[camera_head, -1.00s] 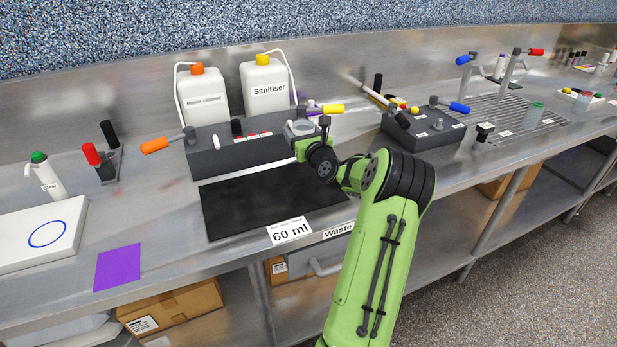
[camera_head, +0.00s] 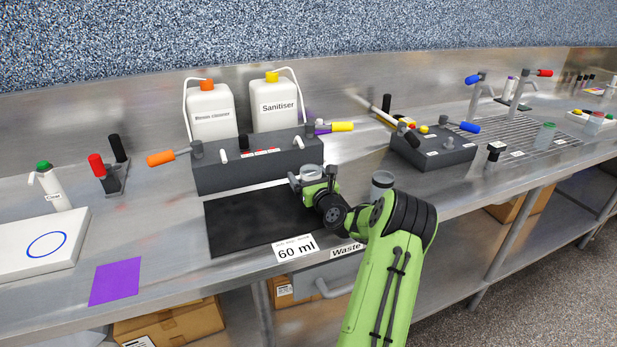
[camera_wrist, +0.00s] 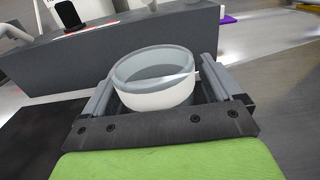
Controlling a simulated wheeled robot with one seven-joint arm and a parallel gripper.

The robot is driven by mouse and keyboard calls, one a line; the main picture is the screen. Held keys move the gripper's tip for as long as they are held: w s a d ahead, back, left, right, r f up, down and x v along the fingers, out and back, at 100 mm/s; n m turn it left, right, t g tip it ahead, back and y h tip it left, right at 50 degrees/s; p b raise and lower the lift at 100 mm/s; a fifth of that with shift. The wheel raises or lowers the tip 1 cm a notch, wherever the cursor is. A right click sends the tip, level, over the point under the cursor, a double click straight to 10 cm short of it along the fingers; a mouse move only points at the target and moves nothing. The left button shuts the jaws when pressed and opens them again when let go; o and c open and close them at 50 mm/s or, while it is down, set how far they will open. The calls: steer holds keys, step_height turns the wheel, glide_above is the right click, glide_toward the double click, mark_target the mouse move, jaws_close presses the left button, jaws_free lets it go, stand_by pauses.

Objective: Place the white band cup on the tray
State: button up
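A grey cup with a white band (camera_wrist: 158,98) sits upright between the two fingers of my gripper (camera_wrist: 155,82) in the wrist view. The fingers close against its sides. In the head view the cup (camera_head: 311,172) is in my gripper (camera_head: 313,181), by the back right corner of the black mat, in front of the dark dispenser box. Whether its base touches anything is hidden. I cannot tell which surface is the tray; a white slab with a blue ring (camera_head: 22,257) lies at far left, and a slatted metal drain rack (camera_head: 520,132) is at right.
A black mat (camera_head: 240,228) labelled 60 ml lies left of my gripper. The dark dispenser box (camera_head: 225,175) with levers stands behind. Another grey cup (camera_head: 382,183) stands just right of my wrist. A purple square (camera_head: 115,281) lies at front left. A second box (camera_head: 440,152) stands right.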

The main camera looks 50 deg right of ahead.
steer(key=shift+r, duration=0.15)
steer(key=v, duration=1.2)
steer(key=shift+b, duration=0.4)
